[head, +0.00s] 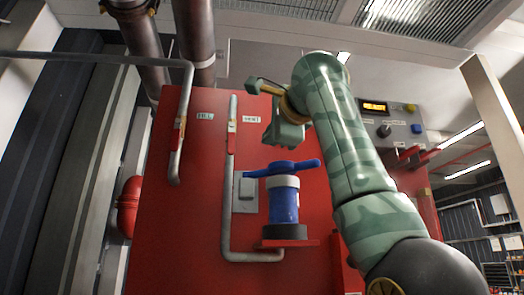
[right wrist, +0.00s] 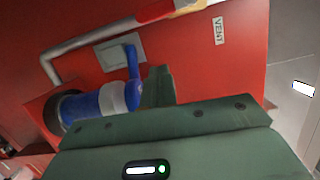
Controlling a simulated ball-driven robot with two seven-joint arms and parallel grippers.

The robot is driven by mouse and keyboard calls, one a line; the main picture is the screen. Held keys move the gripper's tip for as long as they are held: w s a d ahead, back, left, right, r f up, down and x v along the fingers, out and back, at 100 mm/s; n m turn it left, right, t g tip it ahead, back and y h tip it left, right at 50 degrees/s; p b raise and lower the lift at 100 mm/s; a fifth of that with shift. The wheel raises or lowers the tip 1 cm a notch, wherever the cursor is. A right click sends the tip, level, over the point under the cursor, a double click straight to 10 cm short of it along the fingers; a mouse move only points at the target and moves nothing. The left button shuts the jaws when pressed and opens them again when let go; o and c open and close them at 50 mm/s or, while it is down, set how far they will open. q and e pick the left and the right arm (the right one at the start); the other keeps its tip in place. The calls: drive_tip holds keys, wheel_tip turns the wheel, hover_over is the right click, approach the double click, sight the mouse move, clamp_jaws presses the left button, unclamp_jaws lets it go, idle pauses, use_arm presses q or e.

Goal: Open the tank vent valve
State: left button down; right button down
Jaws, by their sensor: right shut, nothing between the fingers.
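The tank vent valve is likely the red lever (head: 232,140) lying along the grey vertical pipe (head: 229,185), beside the VENT label (head: 252,119). In the right wrist view the red lever (right wrist: 155,11) shows at the top edge, partly cut off, with the VENT label (right wrist: 218,31) to its right. My right gripper (head: 271,134) is shut and empty, right of the lever and above the blue handle. One green finger (right wrist: 158,88) shows in the right wrist view, apart from the lever. My left gripper is out of view.
A blue cylinder with a crossbar handle (head: 283,168) stands on a red shelf below my right gripper. A grey box (head: 244,190) is behind it. A FILL pipe with a similar lever (head: 179,130) is at left. A control panel (head: 395,122) is at right.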

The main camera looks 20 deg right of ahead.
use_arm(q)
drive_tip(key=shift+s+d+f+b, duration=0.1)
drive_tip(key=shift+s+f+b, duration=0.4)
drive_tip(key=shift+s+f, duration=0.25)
use_arm(e)
drive_tip(key=s, duration=0.4)
drive_tip(key=shift+s+r, duration=0.15)
drive_tip(key=shift+s, duration=0.15)
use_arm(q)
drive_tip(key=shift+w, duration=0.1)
